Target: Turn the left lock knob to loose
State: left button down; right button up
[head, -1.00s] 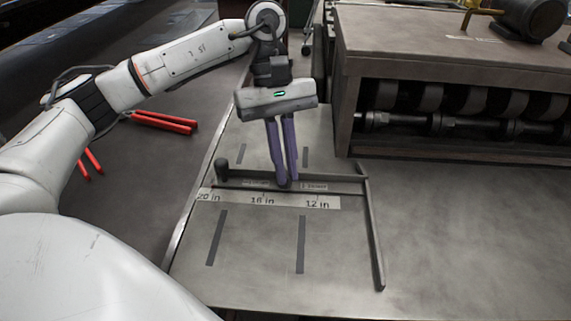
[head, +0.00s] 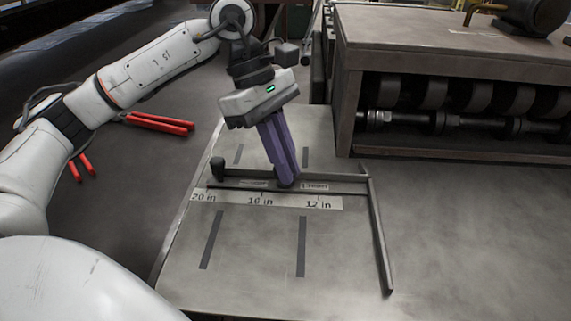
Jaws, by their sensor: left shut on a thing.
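My left gripper (head: 286,183) reaches down from the upper left, tilted, with its purple fingers close together. Its fingertips are on the dark cross bar (head: 235,185) of the metal plate, between two small labels, and are shut on a lock knob there. The fingers hide that knob, so I cannot see how it is turned. A dark upright post with a rounded top (head: 217,166) stands at the bar's left end, apart from the gripper. A scale strip (head: 283,201) marked 20, 16 and 12 in runs along the bar. My right gripper is not in view.
A dark rail (head: 380,245) runs along the plate's right side. A roller machine (head: 440,115) stands at the upper right. Red-handled tools (head: 160,123) lie at the left. The front of the plate (head: 260,260) and the bench to its right are clear.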

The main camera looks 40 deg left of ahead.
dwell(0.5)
pick_arm(q)
jog(key=c, duration=1.9)
grip_release()
jog(key=shift+o, duration=0.2)
